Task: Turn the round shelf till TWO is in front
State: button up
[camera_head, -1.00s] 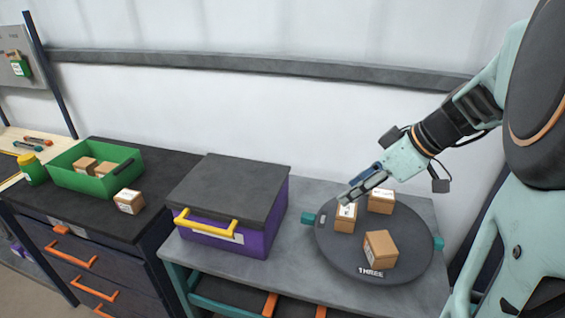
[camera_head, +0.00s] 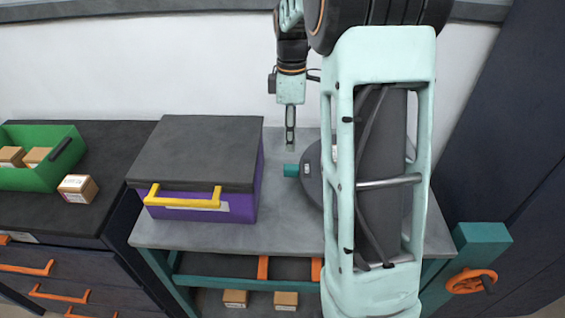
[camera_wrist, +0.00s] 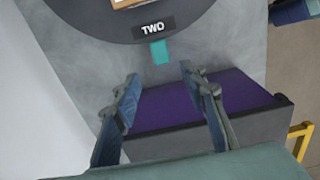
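The round grey shelf (camera_head: 312,185) stands on the right part of the grey table; my arm hides most of it, including its front. A teal tab (camera_head: 291,170) sticks out on its left, towards the purple box. In the wrist view, the shelf (camera_wrist: 200,18) fills the top, with the label TWO (camera_wrist: 153,28) beside the teal tab (camera_wrist: 160,52). Part of a carton (camera_wrist: 128,3) shows above the label. My gripper (camera_wrist: 160,78) is open and empty, its fingertips just short of the tab, which lies in line with the gap. In the head view, my gripper (camera_head: 290,147) is behind the tab.
A purple box (camera_head: 200,165) with a dark lid and yellow handle stands left of the shelf. Further left are a carton (camera_head: 77,188) and a green bin (camera_head: 35,180). Bare table (camera_head: 270,230) lies before the tab. An orange wheel (camera_head: 472,281) is at the lower right.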

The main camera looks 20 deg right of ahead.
aim_at(290, 166)
notch_tip(290, 166, down, 10)
jog(key=shift+s+f, duration=0.1)
jog(key=shift+f, duration=0.05)
dwell(0.3)
jog(key=shift+c, duration=0.3)
grip_shut()
